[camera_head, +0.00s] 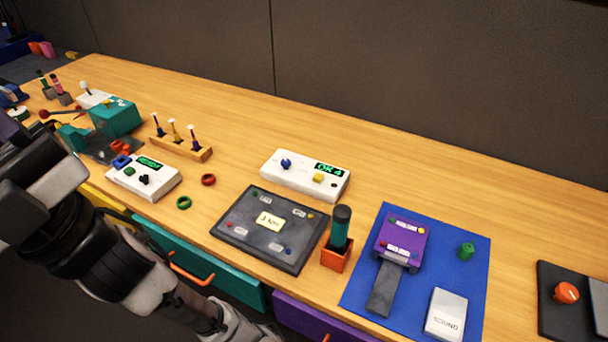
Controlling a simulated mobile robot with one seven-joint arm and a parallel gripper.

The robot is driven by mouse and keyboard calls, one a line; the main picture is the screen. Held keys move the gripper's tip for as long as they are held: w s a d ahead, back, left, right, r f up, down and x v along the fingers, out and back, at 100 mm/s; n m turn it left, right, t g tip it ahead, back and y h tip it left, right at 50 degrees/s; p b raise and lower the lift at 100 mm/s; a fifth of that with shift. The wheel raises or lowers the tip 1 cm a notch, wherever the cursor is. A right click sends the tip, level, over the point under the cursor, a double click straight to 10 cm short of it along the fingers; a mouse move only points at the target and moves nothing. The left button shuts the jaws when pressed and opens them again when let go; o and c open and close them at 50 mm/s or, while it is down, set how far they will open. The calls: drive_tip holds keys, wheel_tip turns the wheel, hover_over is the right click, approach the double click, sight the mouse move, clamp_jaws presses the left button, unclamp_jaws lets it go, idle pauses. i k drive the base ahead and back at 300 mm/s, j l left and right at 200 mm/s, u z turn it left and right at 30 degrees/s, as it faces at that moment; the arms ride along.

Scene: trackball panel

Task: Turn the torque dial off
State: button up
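No label reading "torque" is legible, so I cannot tell for certain which dial is the torque dial. An orange-red round knob (566,293) sits on a black panel (560,322) at the right edge. A white box (300,184) at the middle back has a blue knob (286,163), a yellow knob (318,178) and a green display. Another white box (160,187) at left has a green display, a green knob (129,170) and a black knob (144,180). My arm crosses the lower left; my gripper does not show.
A dark tray (231,236) with labels lies mid-table. An orange holder (336,259) carries a green-and-black handle. A blue mat (473,262) bears a purple device (402,238) and a white box (446,314). A wooden stand (168,148) holds screwdrivers. The back right tabletop is clear.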

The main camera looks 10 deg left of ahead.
sight(285, 162)
drive_tip(key=j+u, duration=0.35)
drive_tip(key=i+j+u, duration=0.1)
drive_tip(key=u, duration=0.25)
drive_tip(key=i+j+u, duration=0.1)
drive_tip(key=j+u, duration=0.25)
